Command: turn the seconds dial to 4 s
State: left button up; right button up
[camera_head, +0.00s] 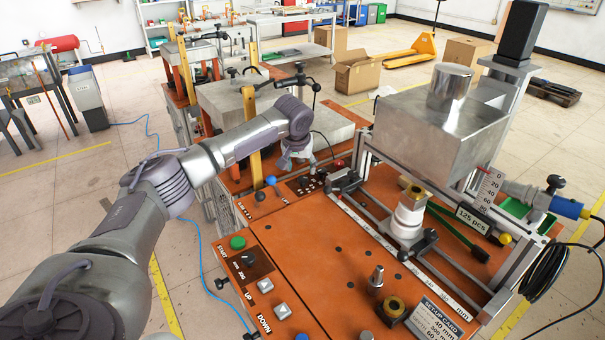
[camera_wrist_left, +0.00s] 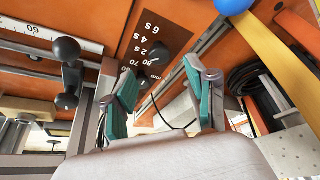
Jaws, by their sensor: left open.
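The seconds dial (camera_wrist_left: 153,57) is a dark round knob on a dark brown panel, beside white marks reading 2 s, 4 s and 6 s, seen turned in the left wrist view. Which mark it points to cannot be made out. My left gripper (camera_wrist_left: 163,93) has two teal-padded fingers standing apart, with nothing between them. The dial shows beyond the fingertips, roughly in line with the gap; I cannot tell whether they touch it. In the head view my left gripper (camera_head: 298,158) hangs over the dark dial panel (camera_head: 301,184) and hides part of it. My right gripper is not in view.
A blue ball knob (camera_head: 272,180) and a red knob (camera_head: 339,163) stand near the panel. A yellow upright (camera_head: 253,140) rises close to my left wrist. A black ball-ended lever (camera_wrist_left: 66,50) stands left of the fingers. The orange tabletop (camera_head: 310,240) in front is mostly clear.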

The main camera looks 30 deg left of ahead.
aim_at(303, 178)
pick_arm(q)
jog(key=x, duration=0.4)
jog(key=shift+w+f, duration=0.15)
jog(key=shift+f, duration=0.05)
jog(key=shift+w+f, duration=0.1)
jog(key=shift+f, duration=0.2)
jog(key=shift+w+a+f, duration=0.1)
jog(key=shift+f, duration=0.15)
jog(key=shift+c, duration=0.7)
grip_shut()
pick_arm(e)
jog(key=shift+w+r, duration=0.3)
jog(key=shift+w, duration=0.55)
